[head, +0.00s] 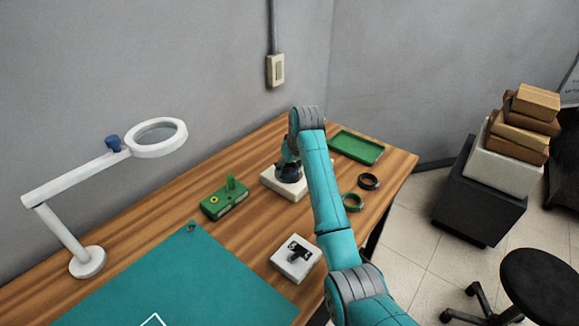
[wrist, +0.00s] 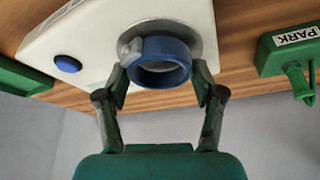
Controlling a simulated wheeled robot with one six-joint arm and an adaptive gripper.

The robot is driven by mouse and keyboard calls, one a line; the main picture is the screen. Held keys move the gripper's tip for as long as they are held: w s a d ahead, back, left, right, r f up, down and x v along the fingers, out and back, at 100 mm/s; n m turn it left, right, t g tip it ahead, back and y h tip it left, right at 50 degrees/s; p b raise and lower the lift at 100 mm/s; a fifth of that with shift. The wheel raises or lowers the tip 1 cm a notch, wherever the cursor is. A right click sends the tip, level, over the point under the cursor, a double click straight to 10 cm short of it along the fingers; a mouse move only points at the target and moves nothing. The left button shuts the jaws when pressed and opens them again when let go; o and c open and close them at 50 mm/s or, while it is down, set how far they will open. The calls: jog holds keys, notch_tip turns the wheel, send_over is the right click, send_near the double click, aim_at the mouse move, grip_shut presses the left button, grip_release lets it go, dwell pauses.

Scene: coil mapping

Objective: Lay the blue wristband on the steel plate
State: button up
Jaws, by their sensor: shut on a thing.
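The blue wristband (wrist: 163,72) is a ring with a grey clasp, held between the fingertips of my gripper (wrist: 160,80) in the wrist view. My gripper is shut on it. Behind the band is the round steel plate (wrist: 207,38) on a white box (wrist: 85,35) with a blue button. The band overlaps the plate in this view; I cannot tell whether it touches it. In the head view, my arm reaches over the white box (head: 271,186) and partly hides it, and the band shows only as a dark blue patch there.
A green block marked PARK (wrist: 285,52) stands beside the white box. A green tray (head: 357,147), a dark ring (head: 369,181), a green ring (head: 352,203) and a white device (head: 288,262) are on the table. A teal mat (head: 175,280) and magnifier lamp (head: 88,262) are left.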

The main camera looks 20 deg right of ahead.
jog(key=shift+f, duration=0.1)
jog(key=o, duration=0.9)
jog(key=shift+o, duration=0.2)
jog(key=v, duration=1.2)
